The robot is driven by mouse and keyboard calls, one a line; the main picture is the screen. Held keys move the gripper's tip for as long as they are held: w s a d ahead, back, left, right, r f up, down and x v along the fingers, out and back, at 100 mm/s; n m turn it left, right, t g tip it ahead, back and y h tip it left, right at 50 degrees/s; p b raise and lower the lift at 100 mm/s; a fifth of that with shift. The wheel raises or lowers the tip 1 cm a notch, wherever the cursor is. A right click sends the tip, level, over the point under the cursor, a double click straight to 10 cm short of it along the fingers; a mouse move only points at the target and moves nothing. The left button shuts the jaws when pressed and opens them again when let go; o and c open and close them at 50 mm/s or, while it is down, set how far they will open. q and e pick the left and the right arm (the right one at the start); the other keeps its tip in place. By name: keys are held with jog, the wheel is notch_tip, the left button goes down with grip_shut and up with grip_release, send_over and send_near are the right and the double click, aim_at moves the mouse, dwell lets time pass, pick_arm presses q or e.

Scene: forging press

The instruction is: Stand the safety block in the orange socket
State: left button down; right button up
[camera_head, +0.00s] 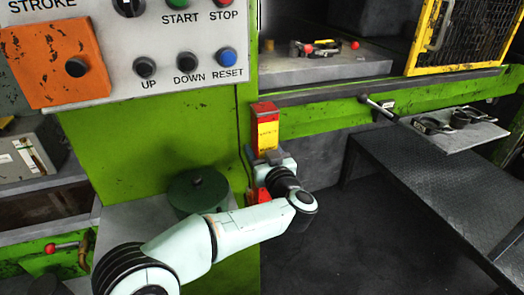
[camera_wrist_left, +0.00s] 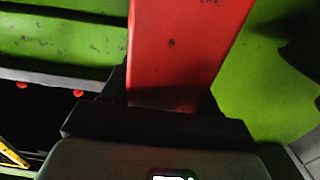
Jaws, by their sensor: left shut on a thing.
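The safety block (camera_head: 267,134), red with a yellow label on its side, stands upright in front of the green press frame. My left gripper (camera_head: 268,157) is shut on it from below the label. In the left wrist view the block (camera_wrist_left: 185,50) is a broad red bar between the dark fingers of my left gripper (camera_wrist_left: 165,108). A small red-orange part (camera_head: 257,195) shows below the gripper, partly hidden by my arm; I cannot tell whether it is the socket or part of the block. No orange socket is clearly visible. My right gripper is out of view.
The control panel (camera_head: 150,50) with an orange knob plate (camera_head: 55,65) is at the upper left. A green round container (camera_head: 198,192) stands beside my arm. The grey press bed (camera_head: 320,66) lies behind, with a yellow mesh guard (camera_head: 462,40). A dark step (camera_head: 430,175) is at the right.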

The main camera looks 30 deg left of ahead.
pick_arm(q)
jog(key=shift+c, duration=1.4)
grip_release()
jog(key=shift+f, duration=0.1)
jog(key=shift+r, duration=0.2)
jog(key=p+v, duration=0.1)
jog(key=v, duration=1.1)
jog(key=shift+p, duration=0.35)
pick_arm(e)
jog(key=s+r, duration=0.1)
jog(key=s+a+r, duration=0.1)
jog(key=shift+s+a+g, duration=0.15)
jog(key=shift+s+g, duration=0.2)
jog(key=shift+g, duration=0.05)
